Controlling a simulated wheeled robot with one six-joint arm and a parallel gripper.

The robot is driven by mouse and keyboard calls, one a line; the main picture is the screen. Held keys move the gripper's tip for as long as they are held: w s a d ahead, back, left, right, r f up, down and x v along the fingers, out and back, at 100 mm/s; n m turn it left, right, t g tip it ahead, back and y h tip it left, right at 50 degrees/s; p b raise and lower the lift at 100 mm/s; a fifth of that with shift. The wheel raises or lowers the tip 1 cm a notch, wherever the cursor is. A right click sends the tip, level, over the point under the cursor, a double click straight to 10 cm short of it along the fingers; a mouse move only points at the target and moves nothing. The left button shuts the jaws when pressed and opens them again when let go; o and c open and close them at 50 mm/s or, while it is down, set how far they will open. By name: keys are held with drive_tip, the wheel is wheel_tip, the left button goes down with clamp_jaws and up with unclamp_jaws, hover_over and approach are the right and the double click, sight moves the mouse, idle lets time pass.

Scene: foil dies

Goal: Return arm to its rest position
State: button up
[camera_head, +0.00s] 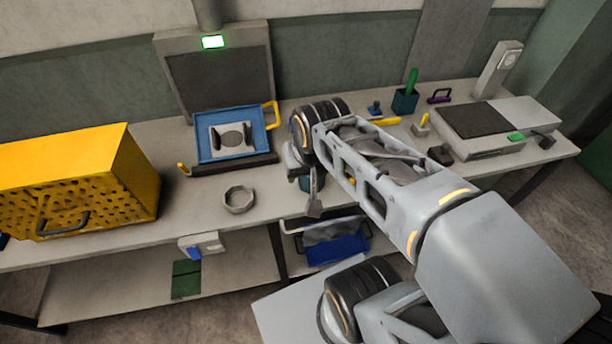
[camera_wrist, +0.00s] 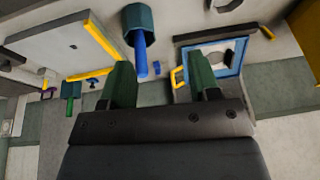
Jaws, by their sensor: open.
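My arm reaches from the lower right over the workbench in the head view. My gripper (camera_head: 314,200) hangs from its far end above the bench, partly hidden by my arm. In the wrist view my gripper (camera_wrist: 160,66) shows two green fingers spread well apart with nothing held between them. A blue tray (camera_head: 203,150) with yellow handles holds a pale plate with a dark round centre, left of my gripper. The tray also shows in the wrist view (camera_wrist: 236,66). A dark teal cup with a blue-handled tool (camera_wrist: 140,68) is beyond the fingers.
A yellow perforated box (camera_head: 135,170) stands at the left. A grey ring (camera_head: 239,199) lies on clear bench. A green-handled tool in a teal holder (camera_head: 405,101), a grey flat machine (camera_head: 480,145) and small tools stand at the right. A blue bin (camera_head: 335,248) is below the bench.

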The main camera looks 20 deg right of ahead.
drive_tip(key=shift+s+a+f+n, duration=0.15)
drive_tip(key=shift+s+f+n, duration=0.15)
drive_tip(key=shift+n, duration=0.25)
drive_tip(key=shift+s+a+f+n, duration=0.15)
drive_tip(key=shift+s+n, duration=0.2)
drive_tip(key=shift+n, duration=0.2)
idle(0.5)
